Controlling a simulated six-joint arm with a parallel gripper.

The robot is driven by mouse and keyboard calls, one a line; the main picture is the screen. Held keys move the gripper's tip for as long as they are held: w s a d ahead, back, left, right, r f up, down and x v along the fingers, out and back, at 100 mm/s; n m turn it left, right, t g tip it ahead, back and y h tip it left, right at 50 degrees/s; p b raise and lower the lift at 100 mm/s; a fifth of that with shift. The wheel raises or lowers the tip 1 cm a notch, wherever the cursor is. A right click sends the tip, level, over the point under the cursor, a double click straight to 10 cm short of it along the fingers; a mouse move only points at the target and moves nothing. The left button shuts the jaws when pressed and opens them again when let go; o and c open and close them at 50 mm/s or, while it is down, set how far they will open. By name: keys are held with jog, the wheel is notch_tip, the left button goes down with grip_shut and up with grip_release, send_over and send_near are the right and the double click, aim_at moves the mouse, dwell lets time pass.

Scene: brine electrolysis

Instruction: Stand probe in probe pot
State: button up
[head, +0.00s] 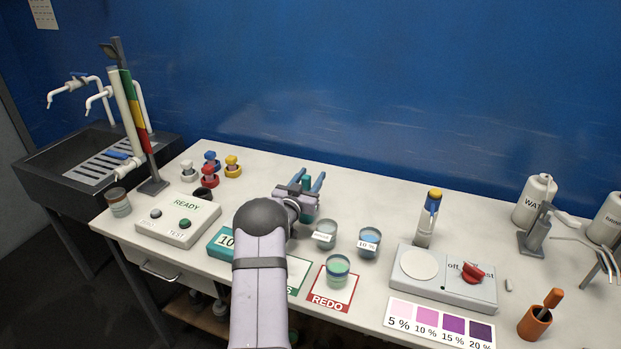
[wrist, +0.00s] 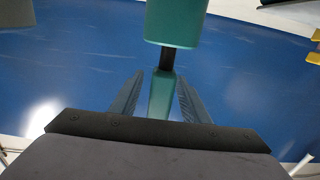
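The probe shows a teal handle (wrist: 161,98) and a dark shaft (wrist: 166,58) in the wrist view. A wider teal body, apparently the probe pot (wrist: 174,22), is at the shaft's far end. The shaft meets the pot's edge; how deep it sits inside is hidden. My gripper (wrist: 160,78) has one finger on each side of the handle, with narrow blue gaps showing, so it looks open around it. In the head view the handle (head: 307,184) stands upright between the spread fingers of my gripper (head: 308,181); the pot is hidden behind my gripper.
Two small beakers (head: 324,237) (head: 368,243) stand just right of my arm. Capped jars (head: 232,162) and the READY box (head: 178,222) are left. An orange pot (head: 533,325) is far right. The bench behind my gripper is clear.

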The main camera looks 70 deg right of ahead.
aim_at(305, 186)
jog(key=shift+a, duration=0.15)
jog(key=shift+a+f+b, duration=0.1)
jog(key=shift+a+b, duration=0.2)
jog(key=shift+a, duration=0.3)
jog(key=shift+a+b, duration=0.9)
jog(key=shift+a, duration=2)
